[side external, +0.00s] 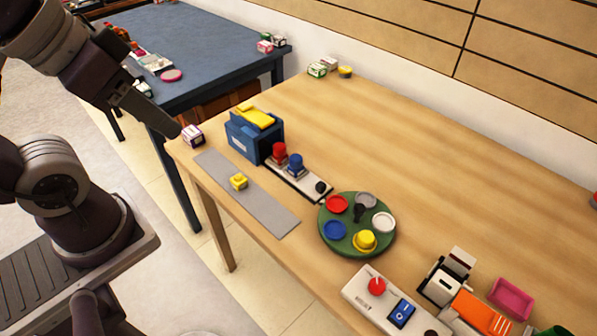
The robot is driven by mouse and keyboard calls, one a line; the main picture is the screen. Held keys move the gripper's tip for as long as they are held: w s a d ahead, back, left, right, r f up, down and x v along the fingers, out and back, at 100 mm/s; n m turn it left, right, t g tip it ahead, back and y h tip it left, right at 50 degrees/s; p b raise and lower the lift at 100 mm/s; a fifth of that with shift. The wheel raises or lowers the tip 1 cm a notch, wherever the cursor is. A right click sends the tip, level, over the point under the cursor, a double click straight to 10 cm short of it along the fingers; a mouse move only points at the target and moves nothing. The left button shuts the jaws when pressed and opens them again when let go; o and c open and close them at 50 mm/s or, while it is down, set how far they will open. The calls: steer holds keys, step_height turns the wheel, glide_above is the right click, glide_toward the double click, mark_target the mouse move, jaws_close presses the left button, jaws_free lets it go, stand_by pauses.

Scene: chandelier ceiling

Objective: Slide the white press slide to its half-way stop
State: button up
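A small device with a black base (427,291) stands at the lower right of the wooden table. A white block (446,283) sits on it, with a pale upright plate (460,259) behind. This white block looks like the press slide, but its position along its travel is too small to tell. An orange ribbed part (482,312) lies right beside it. My gripper (176,130) is at the upper left, over the table's left corner, far from the device.
Between my gripper and the device are a blue box with a yellow top (255,135), a grey strip (245,190), a red-and-blue knob base (297,179), a green round tray (357,251) and a white switch panel (360,293). The table's back middle is clear.

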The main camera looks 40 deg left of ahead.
steer(key=shift+w+r, duration=0.1)
steer(key=shift+w, duration=0.25)
steer(key=shift+c, duration=0.3)
steer(key=g, duration=0.5)
glide_above(321, 184)
step_height(321, 184, down, 22)
steer(key=shift+s+a+f, duration=0.1)
steer(key=shift+f, duration=0.1)
steer(key=shift+g, duration=0.3)
step_height(321, 184, down, 9)
steer(key=shift+r, duration=0.1)
jaws_close()
